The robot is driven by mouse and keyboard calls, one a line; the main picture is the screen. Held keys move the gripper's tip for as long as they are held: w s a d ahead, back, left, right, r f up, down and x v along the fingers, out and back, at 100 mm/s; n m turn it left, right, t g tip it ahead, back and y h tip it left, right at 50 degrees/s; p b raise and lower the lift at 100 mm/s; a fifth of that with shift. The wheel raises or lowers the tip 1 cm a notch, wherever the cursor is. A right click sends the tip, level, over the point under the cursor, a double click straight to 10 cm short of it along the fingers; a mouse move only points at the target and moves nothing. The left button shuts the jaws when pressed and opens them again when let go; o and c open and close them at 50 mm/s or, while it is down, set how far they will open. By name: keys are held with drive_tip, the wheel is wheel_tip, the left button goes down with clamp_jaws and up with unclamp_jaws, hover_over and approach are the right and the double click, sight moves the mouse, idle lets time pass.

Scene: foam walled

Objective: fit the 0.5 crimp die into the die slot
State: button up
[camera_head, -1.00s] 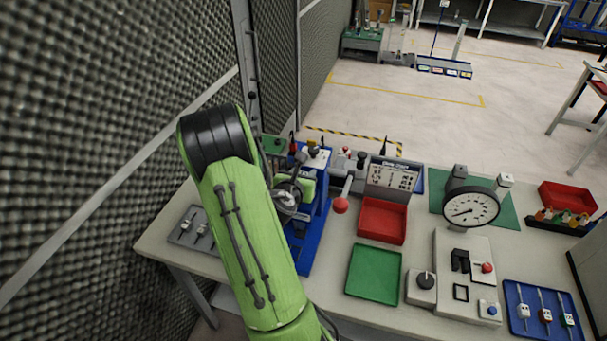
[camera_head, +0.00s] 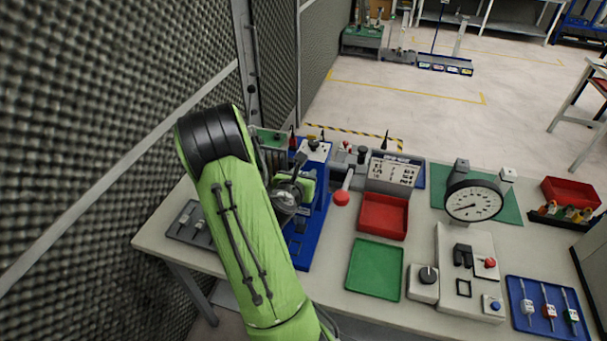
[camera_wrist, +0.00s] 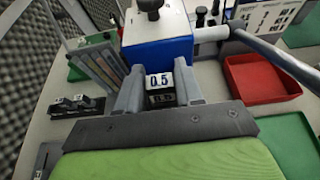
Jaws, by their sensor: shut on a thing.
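The 0.5 crimp die (camera_wrist: 159,81) is a small block with a white "0.5" label, seen in the wrist view between the two fingers of my gripper (camera_wrist: 158,88). My gripper is shut on it. The die is right at the front of the blue press (camera_wrist: 158,50), whose white top carries a dark knob. The die slot is hidden behind the die and fingers, so I cannot tell whether the die is in it. In the head view the blue press (camera_head: 315,205) stands just right of my arm, which hides the die.
A lever with a red ball (camera_head: 341,198) sticks out right of the press. A red tray (camera_head: 382,216) and green tray (camera_head: 374,269) lie to the right. A dark rack with small blocks (camera_wrist: 76,106) sits left of my gripper.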

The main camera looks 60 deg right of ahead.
drive_tip(key=shift+f, duration=0.2)
drive_tip(key=o, duration=1.2)
drive_tip(key=shift+b+v, duration=0.45)
drive_tip(key=shift+v, duration=0.7)
drive_tip(key=a+b, duration=0.1)
drive_tip(key=b, duration=0.2)
drive_tip(key=shift+a+r, duration=0.1)
drive_tip(key=shift+r, duration=0.25)
drive_tip(key=b+v, duration=0.9)
drive_tip(key=v, duration=0.3)
drive_tip(key=shift+s+b, duration=0.1)
drive_tip(key=shift+b, duration=0.2)
